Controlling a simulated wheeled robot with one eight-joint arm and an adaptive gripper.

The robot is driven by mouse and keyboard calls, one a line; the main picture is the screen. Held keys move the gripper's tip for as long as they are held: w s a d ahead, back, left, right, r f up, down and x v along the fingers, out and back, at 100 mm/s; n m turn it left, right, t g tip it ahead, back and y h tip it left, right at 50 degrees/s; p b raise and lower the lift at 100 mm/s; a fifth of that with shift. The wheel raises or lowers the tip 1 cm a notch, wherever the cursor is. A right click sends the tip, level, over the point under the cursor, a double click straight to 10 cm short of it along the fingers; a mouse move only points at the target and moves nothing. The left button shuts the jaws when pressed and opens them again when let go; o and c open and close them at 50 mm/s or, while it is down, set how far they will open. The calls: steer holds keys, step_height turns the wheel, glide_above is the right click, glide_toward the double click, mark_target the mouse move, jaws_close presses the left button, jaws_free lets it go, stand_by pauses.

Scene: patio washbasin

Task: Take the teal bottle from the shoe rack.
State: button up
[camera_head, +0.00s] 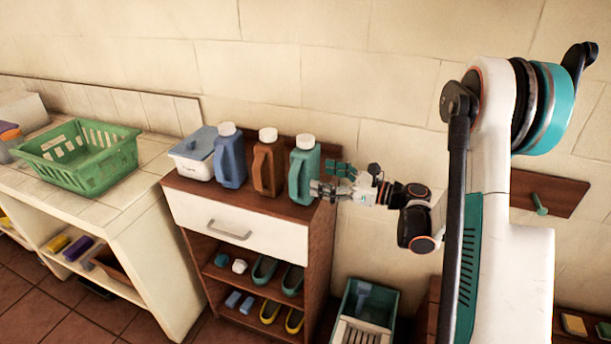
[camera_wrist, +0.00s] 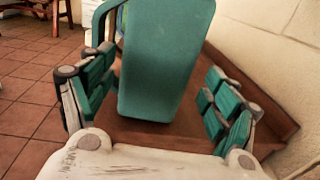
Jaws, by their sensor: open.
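The teal bottle (camera_head: 302,172) with a white cap stands upright on top of the wooden shoe rack (camera_head: 325,208), at the right end of a row of bottles. In the wrist view the teal bottle (camera_wrist: 165,60) fills the space between the fingers, with its handle at the upper left and its cap out of frame. My gripper (camera_head: 330,178) is at the bottle's right side, coming in from the right. In the wrist view my gripper (camera_wrist: 155,100) is open, its teal-padded fingers on both sides of the bottle with gaps showing.
A brown bottle (camera_head: 268,165) stands just left of the teal one, then a blue bottle (camera_head: 230,160) and a white box with a blue lid (camera_head: 195,152). A green basket (camera_head: 85,160) sits on the tiled counter. A low back rim (camera_wrist: 245,85) borders the rack top.

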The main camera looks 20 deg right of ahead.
mark_target(315, 176)
steer(key=b+x, duration=0.2)
steer(key=x, duration=0.3)
steer(key=shift+s+a+r, duration=0.1)
steer(key=shift+s+a, duration=0.05)
steer(key=shift+a, duration=0.05)
steer(key=shift+w+a, duration=0.2)
steer(key=shift+w, duration=0.15)
steer(key=shift+r, duration=0.1)
steer(key=c, duration=1.5)
